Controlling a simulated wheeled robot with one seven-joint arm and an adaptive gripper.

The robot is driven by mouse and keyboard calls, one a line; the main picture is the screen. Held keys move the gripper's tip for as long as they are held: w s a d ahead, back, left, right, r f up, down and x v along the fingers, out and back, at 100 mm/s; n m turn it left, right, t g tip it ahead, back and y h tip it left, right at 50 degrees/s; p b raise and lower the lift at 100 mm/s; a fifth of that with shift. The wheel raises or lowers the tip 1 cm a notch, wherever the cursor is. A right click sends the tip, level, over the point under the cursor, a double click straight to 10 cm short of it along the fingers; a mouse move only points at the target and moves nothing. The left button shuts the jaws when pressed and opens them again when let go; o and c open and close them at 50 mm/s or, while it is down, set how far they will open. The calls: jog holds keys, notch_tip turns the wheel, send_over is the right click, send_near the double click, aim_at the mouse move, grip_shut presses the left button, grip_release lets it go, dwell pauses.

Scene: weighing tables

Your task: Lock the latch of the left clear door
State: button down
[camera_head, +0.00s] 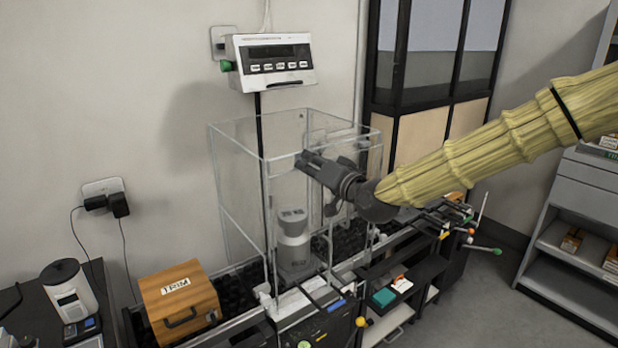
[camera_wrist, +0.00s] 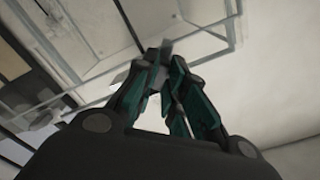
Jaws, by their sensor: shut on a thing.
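A clear box-shaped enclosure (camera_head: 238,150) with thin pale edges stands on the weighing table in the head view. Its left clear side (camera_head: 232,190) looks upright, and I cannot tell whether it is fully closed. My gripper (camera_head: 303,160) is at the upper front of the enclosure, close to its top edge. In the wrist view the teal-padded fingers (camera_wrist: 156,66) come together on a small grey part (camera_wrist: 150,72) beside the clear panel's frame (camera_wrist: 90,92). The fingers mostly hide that part, so I cannot tell whether it is the latch.
A grey-white device (camera_head: 294,245) stands inside the enclosure. A display unit (camera_head: 270,62) is on the wall above. A wooden box (camera_head: 180,300) is to the left. A dark cart (camera_head: 400,290) with several small items is at the front right. Open floor lies right of it.

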jog(key=shift+f+n+b, duration=0.15)
jog(key=shift+n+b, duration=1.6)
jog(key=shift+n, duration=0.25)
jog(key=shift+f+n+b, duration=0.1)
jog(key=shift+n+b, duration=1.6)
jog(key=shift+n, duration=0.3)
jog(key=c, duration=1.5)
grip_release()
jog(key=shift+r, duration=0.1)
jog(key=shift+r, duration=0.1)
jog(key=shift+s, duration=0.1)
jog(key=v, duration=1.2)
